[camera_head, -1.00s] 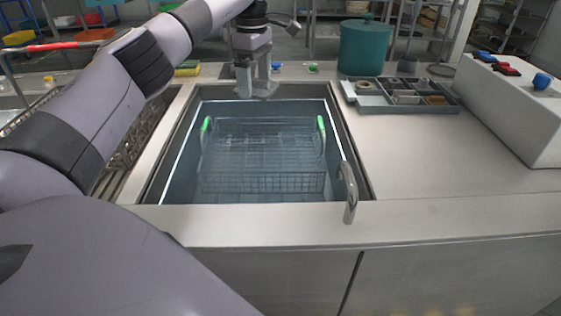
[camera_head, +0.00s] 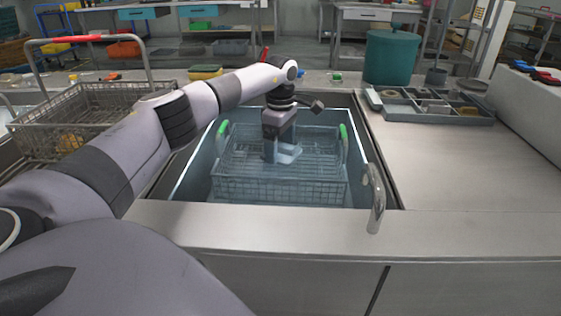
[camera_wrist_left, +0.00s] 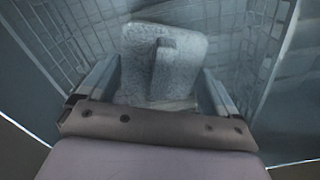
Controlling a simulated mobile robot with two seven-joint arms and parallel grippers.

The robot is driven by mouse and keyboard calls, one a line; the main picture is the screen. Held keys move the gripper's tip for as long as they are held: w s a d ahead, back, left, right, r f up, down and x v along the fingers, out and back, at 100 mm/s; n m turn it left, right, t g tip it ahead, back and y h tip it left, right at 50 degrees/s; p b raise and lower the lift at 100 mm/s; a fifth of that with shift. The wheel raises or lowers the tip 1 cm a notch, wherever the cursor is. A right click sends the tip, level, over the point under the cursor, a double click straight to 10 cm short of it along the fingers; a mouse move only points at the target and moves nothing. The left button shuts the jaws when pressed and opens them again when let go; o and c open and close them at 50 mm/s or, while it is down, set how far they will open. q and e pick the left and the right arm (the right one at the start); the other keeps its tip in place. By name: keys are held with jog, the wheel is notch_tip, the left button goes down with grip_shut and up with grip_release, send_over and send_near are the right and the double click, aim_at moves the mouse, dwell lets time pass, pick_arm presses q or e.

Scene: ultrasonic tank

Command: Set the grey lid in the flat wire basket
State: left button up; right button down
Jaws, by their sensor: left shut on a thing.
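The flat wire basket (camera_head: 240,180) with two green grips sits in the water of the sunken tank. My left gripper (camera_head: 279,152) points down inside the basket's outline, near its middle. It is shut on the grey lid (camera_head: 291,153), a pale squarish plate with a raised tab. In the left wrist view the lid (camera_wrist_left: 185,66) lies between the two fingers, with basket mesh (camera_wrist_left: 85,35) around and below it. I cannot tell whether the lid touches the basket floor. My right gripper is not in view.
A deeper wire basket (camera_head: 50,128) with a red-gripped handle stands at the left. A curved metal pipe (camera_head: 375,200) rises at the tank's front right corner. A divided tray (camera_head: 436,118) and a teal bin (camera_head: 390,58) stand at the back right.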

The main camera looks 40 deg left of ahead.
aim_at(280, 151)
pick_arm(q)
notch_tip(280, 151, down, 4)
jog(key=shift+f+b, duration=0.1)
jog(key=shift+b, duration=0.35)
jog(key=shift+f, duration=0.15)
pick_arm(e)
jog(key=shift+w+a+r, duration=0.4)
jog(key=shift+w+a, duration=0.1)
pick_arm(q)
jog(key=o, duration=0.8)
jog(key=shift+f, duration=0.1)
jog(key=shift+o, duration=0.6)
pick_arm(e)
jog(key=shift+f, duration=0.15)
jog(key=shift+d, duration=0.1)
